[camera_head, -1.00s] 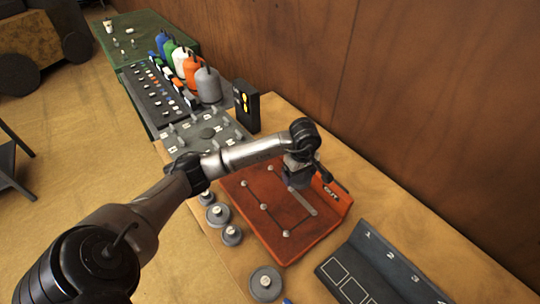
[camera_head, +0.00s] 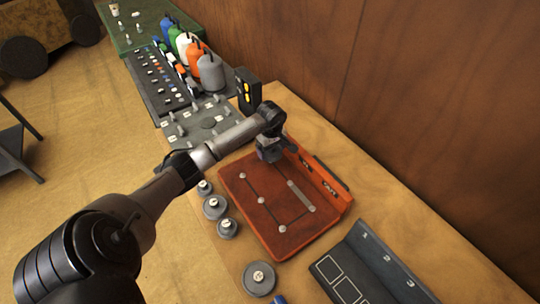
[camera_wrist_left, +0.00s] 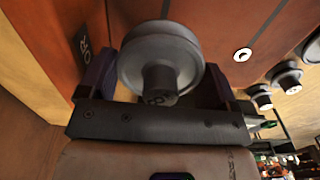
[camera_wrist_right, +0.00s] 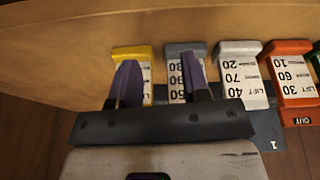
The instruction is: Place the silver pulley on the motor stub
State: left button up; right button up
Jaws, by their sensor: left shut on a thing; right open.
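The silver-grey pulley (camera_wrist_left: 158,58), a round grooved wheel with a dark hub, is between my left gripper's fingers in the left wrist view. In the head view the gripper mostly hides the pulley. Several small pale stubs stand on the board, linked by dark lines; I cannot tell which is the motor stub. My right gripper (camera_wrist_right: 160,78) is open and empty, seen only in the right wrist view, in front of yellow (camera_wrist_right: 132,55) and grey (camera_wrist_right: 184,48) labelled blocks.
Several grey pulleys (camera_head: 215,207) lie on the wooden table left of the board, one larger (camera_head: 259,279) near the front. A dark numbered panel (camera_head: 365,265) lies at right. A grey plate with pegs (camera_head: 205,122) and a black box (camera_head: 248,90) stand behind the board.

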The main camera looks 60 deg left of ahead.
aim_at(270, 155)
pick_arm(q)
jog(key=shift+a+f, duration=0.25)
jog(key=shift+a, duration=0.15)
jog(key=shift+f, duration=1.95)
jog(key=shift+f, duration=0.1)
jog(key=shift+f, duration=0.15)
jog(key=o, duration=0.9)
notch_tip(270, 155, up, 12)
jog(key=shift+r, duration=0.25)
